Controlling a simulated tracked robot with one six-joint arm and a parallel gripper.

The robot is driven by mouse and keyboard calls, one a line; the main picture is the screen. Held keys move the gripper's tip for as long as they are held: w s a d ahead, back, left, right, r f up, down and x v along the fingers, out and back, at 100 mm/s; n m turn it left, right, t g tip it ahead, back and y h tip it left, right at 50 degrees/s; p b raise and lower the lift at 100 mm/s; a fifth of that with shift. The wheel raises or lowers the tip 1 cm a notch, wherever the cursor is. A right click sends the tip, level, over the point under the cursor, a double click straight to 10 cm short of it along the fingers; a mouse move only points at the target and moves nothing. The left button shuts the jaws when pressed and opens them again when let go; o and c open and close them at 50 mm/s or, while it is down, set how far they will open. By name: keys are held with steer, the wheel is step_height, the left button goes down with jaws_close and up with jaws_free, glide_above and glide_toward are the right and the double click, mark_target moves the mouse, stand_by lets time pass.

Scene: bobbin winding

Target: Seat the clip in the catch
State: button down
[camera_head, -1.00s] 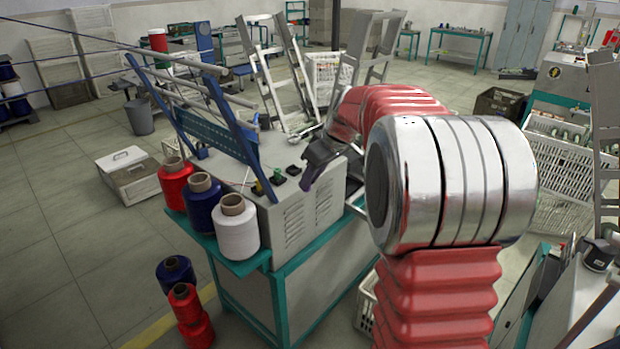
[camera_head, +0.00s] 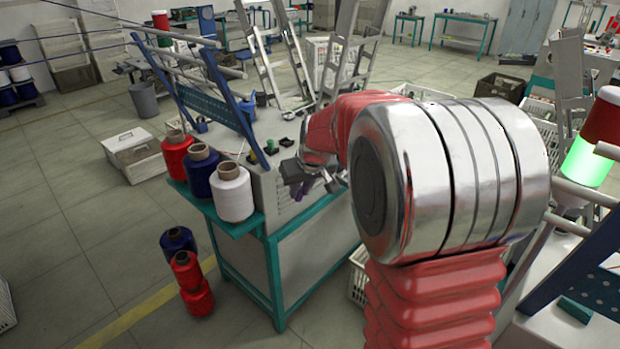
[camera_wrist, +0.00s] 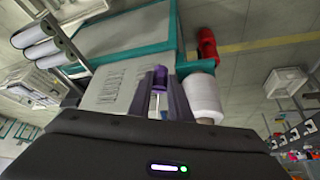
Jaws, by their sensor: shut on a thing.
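My gripper (camera_wrist: 160,82) shows in the wrist view with its two dark purple-grey fingers closed around a small purple piece with a pale rod below it. This purple piece (camera_wrist: 160,76) is likely the clip; its shape is partly hidden by the fingers. In the head view my gripper (camera_head: 316,188) is small and partly covered by my arm, in front of the side of the grey winding machine (camera_head: 270,188). I cannot make out the catch in either view.
White (camera_head: 232,194), blue (camera_head: 201,172) and red thread cones stand on the teal table's (camera_head: 228,228) left end. More spools stand on the floor at left. A blue rack (camera_head: 215,108) with rods rises from the machine. A green-lit lamp (camera_head: 583,162) is at right.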

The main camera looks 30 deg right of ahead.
steer(key=s+a+f, duration=0.1)
steer(key=a+f, duration=0.1)
steer(key=a, duration=0.5)
steer(key=s+a+f, duration=0.2)
steer(key=a, duration=0.4)
steer(key=shift+a+f, duration=0.25)
steer(key=shift+a, duration=0.15)
steer(key=shift+w+a, duration=0.1)
steer(key=shift+a, duration=0.05)
